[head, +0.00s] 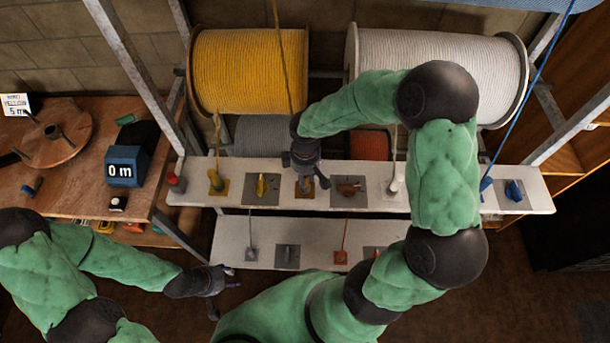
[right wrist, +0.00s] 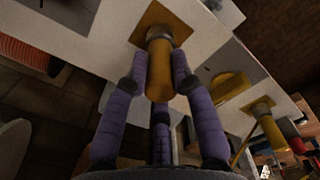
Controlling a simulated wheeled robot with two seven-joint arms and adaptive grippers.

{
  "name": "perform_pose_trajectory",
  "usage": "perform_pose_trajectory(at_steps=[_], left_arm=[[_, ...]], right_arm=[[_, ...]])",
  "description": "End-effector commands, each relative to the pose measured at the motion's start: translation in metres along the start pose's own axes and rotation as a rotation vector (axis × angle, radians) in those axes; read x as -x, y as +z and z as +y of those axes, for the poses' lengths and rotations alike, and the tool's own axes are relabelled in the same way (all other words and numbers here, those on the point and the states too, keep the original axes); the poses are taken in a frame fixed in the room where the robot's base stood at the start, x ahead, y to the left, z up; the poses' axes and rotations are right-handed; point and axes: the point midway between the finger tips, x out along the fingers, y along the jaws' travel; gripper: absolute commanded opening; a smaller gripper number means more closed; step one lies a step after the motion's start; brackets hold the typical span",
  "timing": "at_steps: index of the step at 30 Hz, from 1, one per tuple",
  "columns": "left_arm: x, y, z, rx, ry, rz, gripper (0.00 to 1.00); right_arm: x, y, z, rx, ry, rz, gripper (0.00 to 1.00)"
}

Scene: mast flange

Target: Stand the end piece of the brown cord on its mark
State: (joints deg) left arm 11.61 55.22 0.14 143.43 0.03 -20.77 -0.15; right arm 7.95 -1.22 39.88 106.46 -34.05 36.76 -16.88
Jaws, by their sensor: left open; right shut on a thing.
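My right gripper (head: 308,180) is over the upper white shelf, with its fingers pointing down at the brown square mark (head: 304,192). In the right wrist view its purple fingers (right wrist: 160,85) are closed around the brown end piece (right wrist: 158,72), a cylinder with a grey collar. The collar meets or nearly meets the brown mark (right wrist: 150,18); I cannot tell if it bears on it. The brown cord (head: 283,55) runs down from above and goes behind my right arm. In the head view the gripper hides the end piece. My left gripper (head: 222,285) is open and empty, low at the left.
On the upper shelf (head: 420,196), a yellow end piece (head: 216,181) stands left, with a yellow cleat (head: 261,187) between it and the brown mark. A brown cleat (head: 350,189) and a white end piece (head: 394,184) are to the right. A lower shelf (head: 230,240) lies below.

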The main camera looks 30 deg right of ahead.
Motion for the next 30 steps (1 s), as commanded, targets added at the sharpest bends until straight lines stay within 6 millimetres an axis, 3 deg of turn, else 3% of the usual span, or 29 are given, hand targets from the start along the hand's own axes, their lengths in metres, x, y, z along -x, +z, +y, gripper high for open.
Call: perform_pose_trajectory(at_steps=[3,4,6,20,30], left_arm=[[-0.004,0.0,-0.001,0.0,0.0,0.0,0.55],[-0.003,0.0,-0.001,0.0,0.0,0.0,0.55],[-0.003,0.0,-0.001,0.0,0.0,0.0,0.55],[0.002,0.0,0.001,0.0,0.0,0.0,0.55],[0.009,0.0,0.003,0.0,0.0,0.0,0.55]], right_arm=[[-0.004,0.0,0.0,0.0,0.0,0.0,0.0],[-0.004,0.0,0.0,0.0,0.0,0.0,0.33],[-0.003,0.0,0.0,0.0,0.0,0.0,0.49],[0.005,0.0,0.0,-0.001,0.001,0.001,0.49],[0.069,-0.001,0.0,0.0,0.003,0.003,0.49]])
